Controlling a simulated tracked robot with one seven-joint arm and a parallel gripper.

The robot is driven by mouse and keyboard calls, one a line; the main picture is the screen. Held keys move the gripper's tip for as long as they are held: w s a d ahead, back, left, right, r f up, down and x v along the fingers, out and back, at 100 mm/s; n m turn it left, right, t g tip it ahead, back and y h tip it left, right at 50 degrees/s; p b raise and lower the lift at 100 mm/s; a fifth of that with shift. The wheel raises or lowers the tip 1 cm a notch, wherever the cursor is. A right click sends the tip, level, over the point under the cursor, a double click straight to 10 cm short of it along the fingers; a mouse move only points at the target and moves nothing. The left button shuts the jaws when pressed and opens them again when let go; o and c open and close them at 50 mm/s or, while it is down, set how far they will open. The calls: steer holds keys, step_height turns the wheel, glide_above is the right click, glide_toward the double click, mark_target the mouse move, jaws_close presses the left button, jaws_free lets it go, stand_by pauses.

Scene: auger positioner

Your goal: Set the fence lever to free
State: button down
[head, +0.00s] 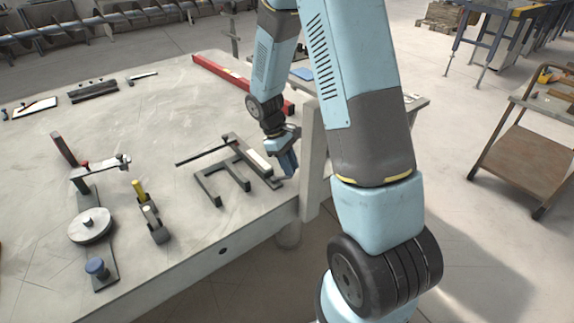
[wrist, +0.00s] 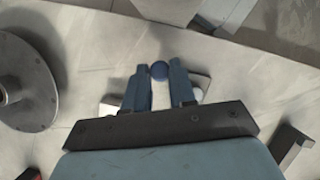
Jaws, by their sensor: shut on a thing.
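My gripper (head: 287,165) is at the right side of the bench, beside a dark forked bracket (head: 238,179) with a pale block on it. In the wrist view my gripper (wrist: 159,76) has its two blue fingers close together. A small round dark-blue knob (wrist: 160,69) shows between the fingertips, and the fingers are shut on it. I take it for the knob of the fence lever; the lever's arm is hidden by the fingers and wrist, so its setting cannot be read. Pale pieces (wrist: 200,82) show beside the fingers.
A stand with a round grey disc (head: 90,226) and a blue knob (head: 96,267) is at the bench's left front. A yellow-topped clamp (head: 155,226) stands beside it. A long red bar (head: 225,76) lies behind my gripper. A round grey flange (wrist: 20,85) is left in the wrist view.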

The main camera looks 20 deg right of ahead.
stand_by(0.4)
steer(key=shift+s+m, duration=0.4)
steer(key=shift+m, duration=0.4)
steer(key=shift+y, duration=0.3)
steer(key=c, duration=0.9)
jaws_free()
steer(key=shift+c, duration=0.2)
steer(key=shift+w+a+r, duration=0.15)
steer(key=shift+w+r, duration=0.1)
steer(key=shift+r, duration=0.25)
steer(key=v, duration=1.2)
steer(key=shift+w+r, duration=0.2)
steer(key=shift+w, duration=0.05)
steer(key=shift+a, duration=0.1)
